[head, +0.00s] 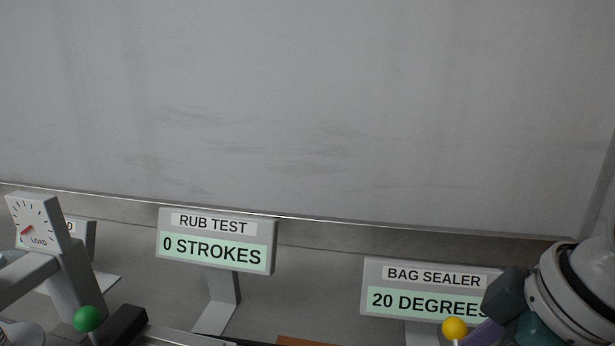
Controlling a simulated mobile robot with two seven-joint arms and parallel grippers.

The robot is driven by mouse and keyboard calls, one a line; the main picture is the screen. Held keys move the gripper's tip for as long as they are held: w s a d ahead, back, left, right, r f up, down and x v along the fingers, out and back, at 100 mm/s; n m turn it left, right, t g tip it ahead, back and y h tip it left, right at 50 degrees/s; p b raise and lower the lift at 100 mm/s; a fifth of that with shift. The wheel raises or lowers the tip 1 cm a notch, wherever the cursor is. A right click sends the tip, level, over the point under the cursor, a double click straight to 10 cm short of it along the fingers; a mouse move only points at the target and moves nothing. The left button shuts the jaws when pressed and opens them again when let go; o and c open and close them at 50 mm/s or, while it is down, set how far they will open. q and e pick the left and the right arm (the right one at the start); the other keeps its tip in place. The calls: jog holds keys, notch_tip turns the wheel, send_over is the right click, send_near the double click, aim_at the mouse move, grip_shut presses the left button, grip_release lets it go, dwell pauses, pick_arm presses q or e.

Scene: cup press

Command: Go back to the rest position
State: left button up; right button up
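The task names no object. My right arm comes in at the lower right edge, and the end of my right gripper (510,292) shows as dark grey and teal blocks. It overlaps the right end of the bag sealer sign (420,275) in the picture. Its fingers are not clear, so I cannot tell whether it is open or shut. A purple piece below it is cut off by the bottom edge. I cannot make out my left gripper; a pale rounded part at the bottom left corner is too cropped to identify.
A "RUB TEST" sign (215,240) reads "0 STROKES"; the bag sealer sign reads "20 DEGREES". A load dial (38,220) stands at left. A green knob (88,319) and a yellow knob (454,328) stick up at the bottom. A bare grey wall (300,100) fills the back.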

jog(key=s+d+m+h, duration=0.15)
jog(key=s+m, duration=0.65)
jog(key=s, duration=1)
notch_tip(320, 180, up, 37)
jog(key=p, duration=3.7)
jog(key=shift+w+f+h, duration=0.15)
jog(key=shift+w+h, duration=0.15)
jog(key=shift+h, duration=0.05)
